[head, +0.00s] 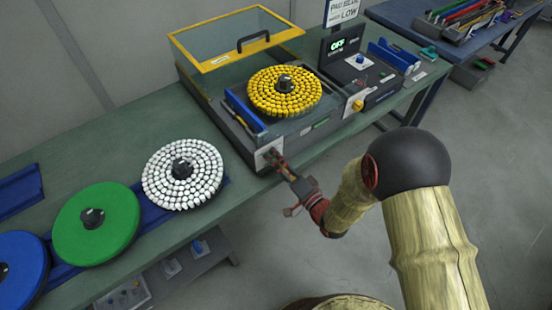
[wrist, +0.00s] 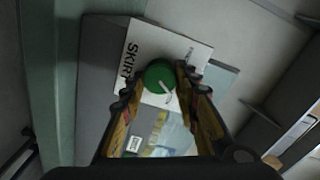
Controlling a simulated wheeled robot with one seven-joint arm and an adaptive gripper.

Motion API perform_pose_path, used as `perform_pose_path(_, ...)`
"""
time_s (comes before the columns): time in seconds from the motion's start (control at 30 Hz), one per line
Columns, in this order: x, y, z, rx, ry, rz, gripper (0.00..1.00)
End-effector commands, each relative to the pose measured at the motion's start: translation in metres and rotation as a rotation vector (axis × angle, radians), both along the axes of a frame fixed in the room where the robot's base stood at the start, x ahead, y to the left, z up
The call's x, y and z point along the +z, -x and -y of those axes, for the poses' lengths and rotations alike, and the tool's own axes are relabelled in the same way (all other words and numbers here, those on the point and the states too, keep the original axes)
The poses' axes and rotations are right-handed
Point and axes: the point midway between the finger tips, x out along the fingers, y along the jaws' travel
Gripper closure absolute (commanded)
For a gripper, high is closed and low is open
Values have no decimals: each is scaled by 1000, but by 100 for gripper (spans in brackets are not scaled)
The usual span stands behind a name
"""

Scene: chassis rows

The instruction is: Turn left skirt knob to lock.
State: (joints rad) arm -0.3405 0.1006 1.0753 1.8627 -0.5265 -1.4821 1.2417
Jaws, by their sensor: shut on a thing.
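In the wrist view the green skirt knob (wrist: 158,76) sits on a white plate (wrist: 136,54) printed with "SKIRT". A pale pointer line shows on the knob's face, slanting toward the lower right of the picture. My gripper (wrist: 157,84) has its two fingers on either side of the knob and is shut on it. In the head view my gripper (head: 275,161) is at the white plate (head: 262,152) on the front left corner of the grey machine (head: 228,127). The knob itself is hidden there by the fingers.
A yellow-beaded disc (head: 284,93) sits on the machine beside a raised yellow-framed clear lid (head: 238,42). A yellow knob (head: 357,104) is on the right front. White-beaded (head: 160,185), green (head: 112,232) and blue discs lie left on the bench. Open floor lies in front.

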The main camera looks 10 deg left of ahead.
Motion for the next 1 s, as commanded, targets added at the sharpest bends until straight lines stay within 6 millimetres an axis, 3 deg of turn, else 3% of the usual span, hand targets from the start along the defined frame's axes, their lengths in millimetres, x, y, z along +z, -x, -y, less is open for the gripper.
perform_pose_path(0.83,-2,0,1,-3,-85,-103,95)
perform_pose_path(0.87,-2,0,1,-3,-85,-103,68)
perform_pose_path(1.0,-1,0,1,-2,-86,-103,60)
